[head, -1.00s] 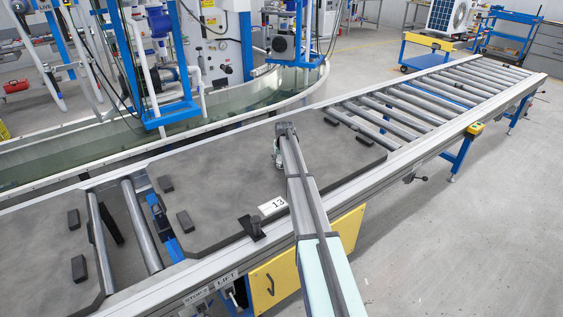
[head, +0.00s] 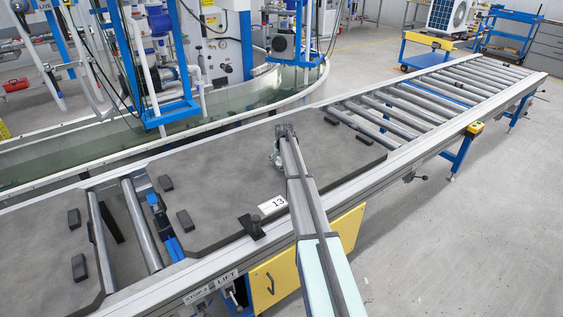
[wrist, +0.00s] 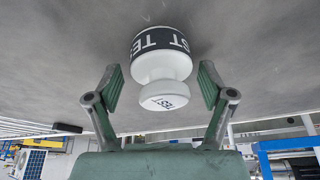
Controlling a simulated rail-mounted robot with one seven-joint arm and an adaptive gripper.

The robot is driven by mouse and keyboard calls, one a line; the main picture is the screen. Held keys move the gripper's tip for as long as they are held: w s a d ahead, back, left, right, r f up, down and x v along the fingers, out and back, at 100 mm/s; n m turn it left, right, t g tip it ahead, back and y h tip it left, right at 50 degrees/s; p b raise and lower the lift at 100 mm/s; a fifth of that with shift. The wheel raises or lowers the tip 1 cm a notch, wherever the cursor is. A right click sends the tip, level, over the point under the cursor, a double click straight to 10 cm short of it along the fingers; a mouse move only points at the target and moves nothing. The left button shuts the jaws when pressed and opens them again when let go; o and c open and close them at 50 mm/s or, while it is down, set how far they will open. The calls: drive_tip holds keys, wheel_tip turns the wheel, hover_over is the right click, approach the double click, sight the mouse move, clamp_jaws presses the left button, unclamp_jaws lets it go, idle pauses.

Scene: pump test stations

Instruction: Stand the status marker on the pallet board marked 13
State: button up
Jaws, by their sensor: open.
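The status marker (wrist: 161,55) is white with a dark band lettered TEST and a smaller lettered knob. In the wrist view it appears upside down and seems to stand on the grey board surface. My gripper (wrist: 160,83) is open, with one finger on each side of the knob and a visible gap on both sides. In the head view my gripper (head: 278,158) is low over the pallet board (head: 225,165), whose white label (head: 272,205) reads 13. My arm and gripper mostly hide the marker there.
Black blocks (head: 185,220) sit on the board's left part, and a black bracket (head: 252,227) is at its front edge. A second grey board (head: 50,245) lies to the left beyond rollers. Empty rollers (head: 430,95) run to the right. Blue-framed pump stations (head: 170,70) stand behind.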

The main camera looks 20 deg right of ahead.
drive_tip(key=b+v, duration=0.1)
drive_tip(key=v, duration=1.1)
